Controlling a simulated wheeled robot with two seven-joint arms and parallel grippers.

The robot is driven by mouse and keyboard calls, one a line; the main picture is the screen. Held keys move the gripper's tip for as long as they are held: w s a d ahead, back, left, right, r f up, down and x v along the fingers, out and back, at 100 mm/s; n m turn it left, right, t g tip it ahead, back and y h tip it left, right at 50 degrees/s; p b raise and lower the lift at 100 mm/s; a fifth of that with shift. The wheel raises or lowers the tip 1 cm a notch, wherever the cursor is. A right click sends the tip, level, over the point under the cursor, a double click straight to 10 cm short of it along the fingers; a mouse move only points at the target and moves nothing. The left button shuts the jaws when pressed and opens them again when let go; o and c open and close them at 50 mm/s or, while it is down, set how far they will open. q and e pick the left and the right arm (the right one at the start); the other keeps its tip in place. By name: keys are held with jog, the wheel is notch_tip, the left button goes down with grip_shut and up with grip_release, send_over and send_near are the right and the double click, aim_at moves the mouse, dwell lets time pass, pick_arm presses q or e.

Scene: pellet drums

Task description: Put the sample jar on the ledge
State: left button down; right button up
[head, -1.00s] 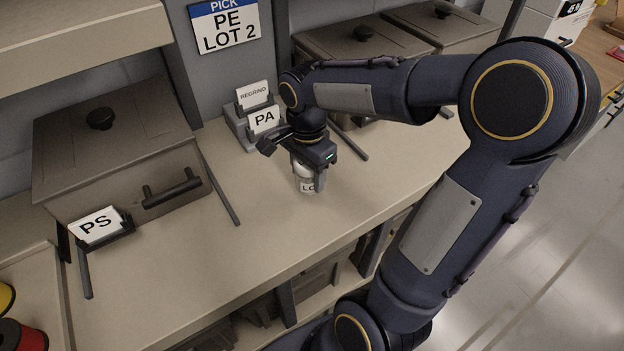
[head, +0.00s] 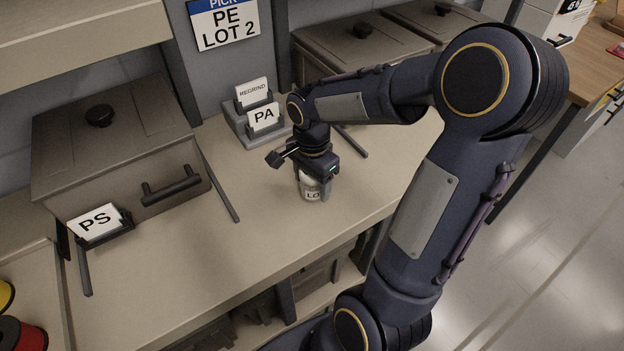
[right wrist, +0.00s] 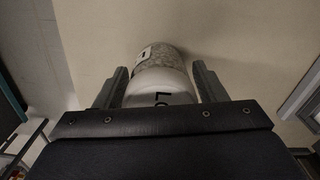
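The sample jar (head: 311,189) is a small clear jar with a white lid and an "LO" label. It is upright over the beige ledge (head: 270,225) that runs in front of the drums. My right gripper (head: 313,184) points down, with a finger on each side of the jar and closed on it. The right wrist view shows the jar's white lid (right wrist: 160,85) between the two fingers. I cannot tell whether the jar's base touches the ledge. My left gripper is not in view.
A card holder (head: 254,125) with "REGRIND" and "PA" cards stands behind the jar. A lidded drum (head: 115,140) with a "PS" card (head: 95,222) is at left. More lidded drums (head: 350,52) stand at the back. The ledge left of the jar is clear.

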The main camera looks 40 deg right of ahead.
jog(key=shift+o, duration=0.6)
jog(key=shift+r, duration=0.1)
